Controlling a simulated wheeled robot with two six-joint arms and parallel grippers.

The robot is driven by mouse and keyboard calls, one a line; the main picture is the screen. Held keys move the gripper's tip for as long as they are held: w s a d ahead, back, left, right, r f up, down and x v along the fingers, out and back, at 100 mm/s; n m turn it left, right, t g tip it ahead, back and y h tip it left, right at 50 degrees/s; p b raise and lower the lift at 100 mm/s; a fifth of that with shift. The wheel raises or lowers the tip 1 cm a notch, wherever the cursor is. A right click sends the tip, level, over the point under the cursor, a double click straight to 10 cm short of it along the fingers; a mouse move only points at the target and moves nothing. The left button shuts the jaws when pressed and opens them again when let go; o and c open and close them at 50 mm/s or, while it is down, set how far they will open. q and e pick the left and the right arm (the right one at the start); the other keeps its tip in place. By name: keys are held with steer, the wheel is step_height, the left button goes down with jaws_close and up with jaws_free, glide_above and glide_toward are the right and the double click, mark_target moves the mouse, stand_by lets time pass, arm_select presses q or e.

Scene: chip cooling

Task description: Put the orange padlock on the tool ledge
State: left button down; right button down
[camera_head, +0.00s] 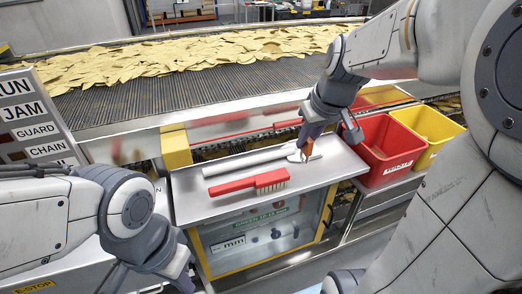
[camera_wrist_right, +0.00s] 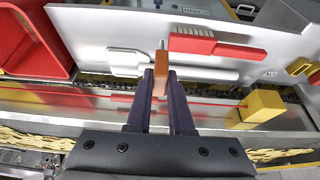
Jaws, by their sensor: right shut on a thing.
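The orange padlock (camera_head: 307,147) is between the fingertips of my right gripper (camera_head: 304,152), which is shut on it. In the right wrist view the padlock (camera_wrist_right: 160,62) shows between the two dark fingers, its thin shackle pointing away. It is over the right part of the grey metal tool ledge (camera_head: 205,203), close to the end of a white-handled tool (camera_head: 243,162). I cannot tell whether it touches the ledge. My left gripper (camera_head: 182,280) is low at the left front, away from the ledge; its fingers are mostly hidden.
A red brush (camera_head: 238,185) lies along the ledge's front. A red bin (camera_head: 385,152) and a yellow bin (camera_head: 427,132) stand right of the ledge. The conveyor with chips (camera_head: 170,62) runs behind. The ledge's right front is bare.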

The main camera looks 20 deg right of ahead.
steer(key=w+a+f+p, duration=0.1)
steer(key=w+f, duration=0.2)
steer(key=w+a+f+p, duration=0.1)
steer(key=w+f, duration=0.2)
steer(key=w, duration=0.1)
steer(key=w+a+f+p, duration=0.2)
steer(key=w+f, duration=0.1)
steer(key=shift+w+f, duration=0.35)
steer(key=shift+f, duration=0.5)
steer(key=shift+f, duration=0.1)
steer(key=c, duration=0.8)
jaws_free()
